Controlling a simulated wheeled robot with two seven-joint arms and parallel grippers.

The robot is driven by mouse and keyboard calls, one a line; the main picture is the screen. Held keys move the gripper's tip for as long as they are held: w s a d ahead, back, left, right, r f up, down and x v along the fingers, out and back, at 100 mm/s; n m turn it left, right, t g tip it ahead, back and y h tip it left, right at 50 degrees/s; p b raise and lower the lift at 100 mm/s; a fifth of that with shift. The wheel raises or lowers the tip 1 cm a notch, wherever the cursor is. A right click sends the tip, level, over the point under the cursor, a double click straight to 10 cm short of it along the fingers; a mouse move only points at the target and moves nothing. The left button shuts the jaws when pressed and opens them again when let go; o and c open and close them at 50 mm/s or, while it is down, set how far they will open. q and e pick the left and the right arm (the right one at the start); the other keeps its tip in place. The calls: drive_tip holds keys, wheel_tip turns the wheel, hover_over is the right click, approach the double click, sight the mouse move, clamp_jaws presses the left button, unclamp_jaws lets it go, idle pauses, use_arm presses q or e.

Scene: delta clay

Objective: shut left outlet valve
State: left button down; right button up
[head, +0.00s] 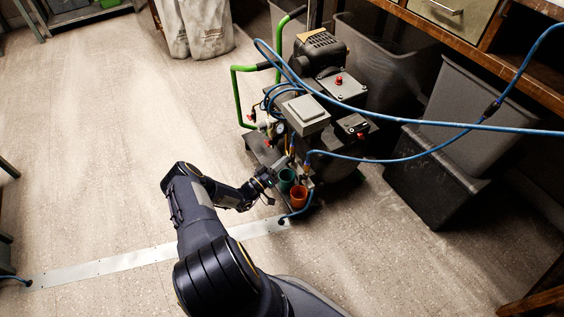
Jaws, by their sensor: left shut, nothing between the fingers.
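A compressor-like machine (318,95) with green handles stands on the floor in the middle of the view. Its near side carries gauges, hoses and small fittings, where a small red part (277,137) shows. The left outlet valve cannot be told apart for certain among these fittings. My right gripper is not in view.
A blue hose (420,122) crosses the machine and runs right. Grey bins (462,110) and a wooden bench (455,35) stand at the right. The floor at left is clear, with a metal strip (110,263).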

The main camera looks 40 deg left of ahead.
use_arm(q)
drive_tip(key=shift+s+d+f+m+h, duration=0.1)
drive_tip(key=shift+d+f+m+h, duration=0.1)
drive_tip(key=shift+m, duration=0.3)
drive_tip(key=shift+d+f+m+h, duration=0.1)
drive_tip(key=shift+m+h, duration=0.1)
drive_tip(key=shift+m, duration=0.3)
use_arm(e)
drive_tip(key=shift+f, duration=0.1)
use_arm(q)
drive_tip(key=shift+r, duration=0.1)
